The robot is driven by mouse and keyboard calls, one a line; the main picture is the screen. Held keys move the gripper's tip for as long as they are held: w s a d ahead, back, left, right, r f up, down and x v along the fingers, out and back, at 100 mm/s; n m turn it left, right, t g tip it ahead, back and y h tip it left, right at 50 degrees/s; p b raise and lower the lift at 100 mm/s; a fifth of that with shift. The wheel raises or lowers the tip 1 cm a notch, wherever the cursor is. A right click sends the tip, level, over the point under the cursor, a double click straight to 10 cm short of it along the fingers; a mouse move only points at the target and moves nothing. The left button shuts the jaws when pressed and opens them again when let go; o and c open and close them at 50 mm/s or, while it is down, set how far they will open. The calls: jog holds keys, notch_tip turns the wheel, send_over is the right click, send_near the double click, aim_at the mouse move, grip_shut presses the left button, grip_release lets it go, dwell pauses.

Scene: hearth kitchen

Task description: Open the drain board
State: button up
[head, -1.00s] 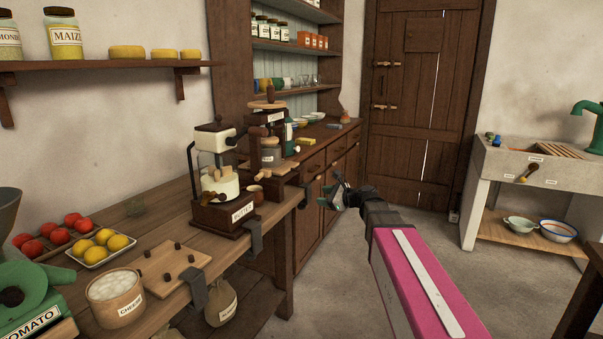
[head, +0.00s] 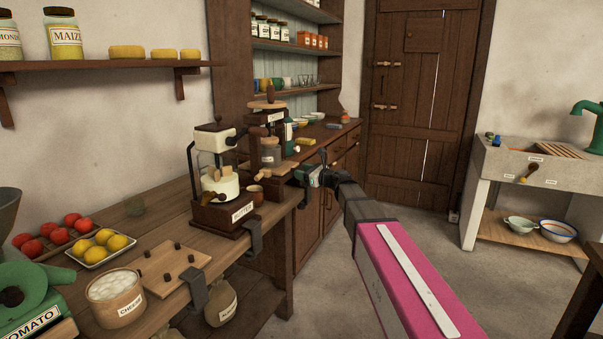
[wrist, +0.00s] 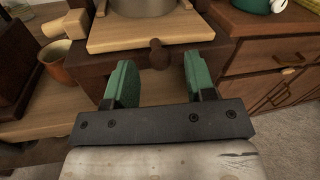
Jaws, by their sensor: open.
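A dark wooden box with a round knob (wrist: 159,54) on its front fills the middle of the wrist view. A pale wooden board (wrist: 115,36) lies on top of it, with a metal pot (wrist: 143,6) on the board. In the head view, this is the press-like stand (head: 267,150) at the far end of the workbench. My gripper (wrist: 160,80) is open, with its green fingers on either side below the knob; contact cannot be told. It also shows in the head view (head: 309,174) beside the stand. I cannot tell for sure which part is the drain board.
A brown cup (wrist: 55,62) stands left of the box. A butter churn (head: 220,185) is clamped to the workbench (head: 180,205). A cabinet (wrist: 262,55) with drawers stands close on the right. A stone sink (head: 530,165) with a slatted wooden rack (head: 558,149) is far right.

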jog(key=shift+w+a, duration=0.3)
jog(key=shift+a, duration=0.15)
grip_shut()
jog(key=w+d+v, duration=0.1)
jog(key=w+v, duration=0.1)
jog(key=v, duration=1.2)
jog(key=shift+d, duration=0.3)
jog(key=shift+w, duration=0.15)
grip_release()
jog(key=v, duration=1)
jog(key=shift+s+d, duration=0.25)
jog(key=shift+d, duration=0.05)
